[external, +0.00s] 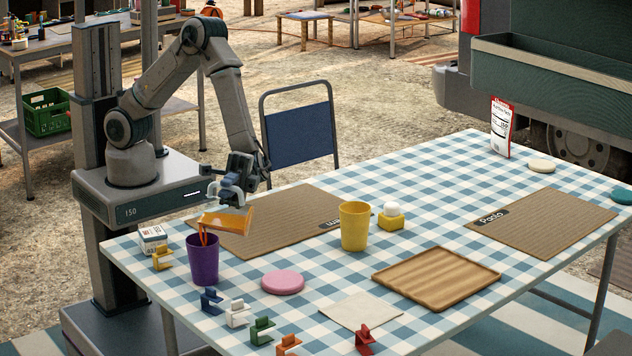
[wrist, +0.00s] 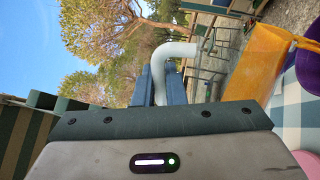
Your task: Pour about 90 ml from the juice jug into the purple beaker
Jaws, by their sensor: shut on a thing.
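My gripper (external: 232,192) is shut on the light handle of the juice jug (external: 228,221). The jug is orange with juice, held above the table and tipped far over to the left. The purple beaker (external: 203,262) stands upright on the table below the jug's low end. An orange-red stream runs from the jug toward the beaker's mouth. The beaker's inside and level are hidden. In the wrist view, the gripper fingers (wrist: 155,86) close around the handle (wrist: 178,50), with the orange jug (wrist: 262,62) at right and part of the purple beaker (wrist: 308,70) at the edge.
A small white box (external: 152,238) and a yellow clip (external: 162,258) stand left of the beaker. Several coloured clips (external: 236,314) line the near edge. A pink disc (external: 283,282), a yellow cup (external: 355,226) and a wooden tray (external: 437,279) are to the right.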

